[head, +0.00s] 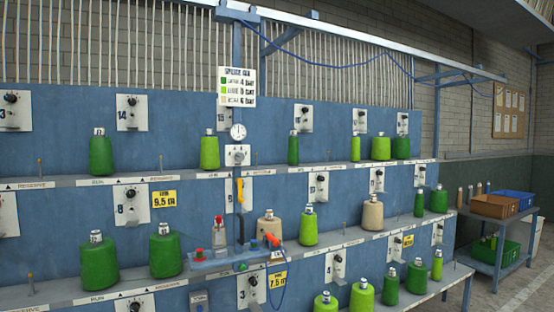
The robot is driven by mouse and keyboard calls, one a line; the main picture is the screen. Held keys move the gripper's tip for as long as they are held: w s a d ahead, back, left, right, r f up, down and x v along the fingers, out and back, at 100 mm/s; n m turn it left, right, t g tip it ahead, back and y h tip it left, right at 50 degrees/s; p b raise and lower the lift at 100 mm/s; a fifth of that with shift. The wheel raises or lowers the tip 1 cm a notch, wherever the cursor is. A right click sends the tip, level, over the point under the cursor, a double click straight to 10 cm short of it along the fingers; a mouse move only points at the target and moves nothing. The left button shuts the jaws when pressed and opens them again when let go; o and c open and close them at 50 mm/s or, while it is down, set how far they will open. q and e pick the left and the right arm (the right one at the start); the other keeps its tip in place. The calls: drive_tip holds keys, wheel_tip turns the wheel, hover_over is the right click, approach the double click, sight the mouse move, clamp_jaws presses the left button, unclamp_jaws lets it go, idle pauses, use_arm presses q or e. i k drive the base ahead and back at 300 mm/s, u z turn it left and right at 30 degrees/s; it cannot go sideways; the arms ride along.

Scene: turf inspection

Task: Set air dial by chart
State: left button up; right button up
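The chart (237,87) hangs on the blue post (237,55); its rows pair a dark green, a lime and a beige swatch with what looks like 4, 5 and 6 bar. A round white gauge (238,131) sits below it on the post; its needle reading is too small to tell. Under the gauge is a white plate (238,155) with a small dark dial, its setting unreadable. Neither of my grippers is in view.
Shelves on the blue rack carry dark green (101,155), lime (308,226) and beige cones (269,227). A blue-grey bench unit (215,264) and an orange-tipped tool (272,241) with a blue hose sit below the post. A cart with crates (494,206) stands right.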

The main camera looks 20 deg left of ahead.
sight(239, 157)
drive_tip(key=u, duration=0.55)
drive_tip(key=i, duration=0.5)
drive_tip(key=u, duration=0.65)
drive_tip(key=i, duration=0.85)
drive_tip(key=z, duration=0.2)
